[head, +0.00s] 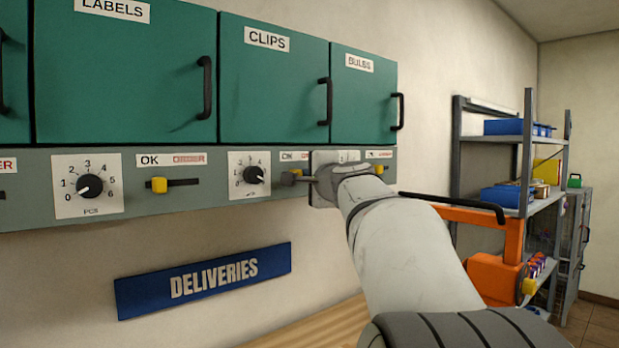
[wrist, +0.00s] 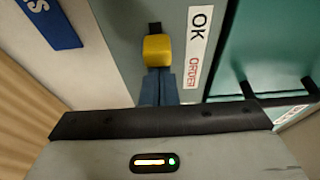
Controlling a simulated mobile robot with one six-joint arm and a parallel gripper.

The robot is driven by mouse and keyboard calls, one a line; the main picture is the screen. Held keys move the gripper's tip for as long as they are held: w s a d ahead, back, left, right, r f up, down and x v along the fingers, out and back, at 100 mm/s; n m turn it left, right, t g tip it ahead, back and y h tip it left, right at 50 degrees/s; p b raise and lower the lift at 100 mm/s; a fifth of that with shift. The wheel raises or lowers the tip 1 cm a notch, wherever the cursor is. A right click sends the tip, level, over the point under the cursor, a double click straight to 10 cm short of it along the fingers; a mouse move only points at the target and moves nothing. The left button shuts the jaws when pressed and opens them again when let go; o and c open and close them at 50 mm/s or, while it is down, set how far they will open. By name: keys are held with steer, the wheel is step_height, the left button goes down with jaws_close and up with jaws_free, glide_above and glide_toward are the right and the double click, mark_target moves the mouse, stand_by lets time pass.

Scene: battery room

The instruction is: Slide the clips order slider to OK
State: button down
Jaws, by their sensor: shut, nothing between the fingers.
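The clips cabinet (head: 272,85) is a green door above a grey strip. The clips slider knob shows in the head view (head: 289,178), dim and partly crowded by my gripper. My gripper (wrist: 158,76) is shut and empty. Its blue fingers are at the ORDER side of the knob, touching or very close. They hide the slot on that side.
The clips dial (head: 253,174) is left of the slider. The labels slider knob (head: 159,185) is further left, at its OK end. Black door handles (head: 325,101) stick out above the strip. A blue DELIVERIES sign (head: 205,280) hangs below. Shelving (head: 528,150) stands at right.

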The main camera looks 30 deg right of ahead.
steer(key=s+d+b, duration=0.2)
steer(key=s, duration=0.7)
steer(key=shift+d+b, duration=0.2)
steer(key=shift+b, duration=0.1)
steer(key=s+a+f+n+g+y+p, duration=0.15)
steer(key=a+f+n+g, duration=0.3)
steer(key=a+f, duration=0.5)
steer(key=s+a+f+n+g+y+p, duration=0.1)
steer(key=a+f+n+g+y, duration=0.35)
steer(key=f, duration=0.75)
steer(key=s+a+f+n+g+h, duration=0.2)
steer(key=s+a+f+n+g, duration=0.1)
steer(key=s+f, duration=0.6)
steer(key=s+a+f+n+g+h+p, duration=0.1)
steer(key=s+a+f+n+g, duration=0.2)
steer(key=s+a+f+n, duration=0.2)
steer(key=s+f+n, duration=0.2)
steer(key=s+f, duration=0.2)
steer(key=f, duration=0.1)
steer(key=shift+a+h+p, duration=0.2)
steer(key=shift+h+p, duration=0.1)
steer(key=shift+h, duration=0.1)
steer(key=shift+s, duration=0.1)
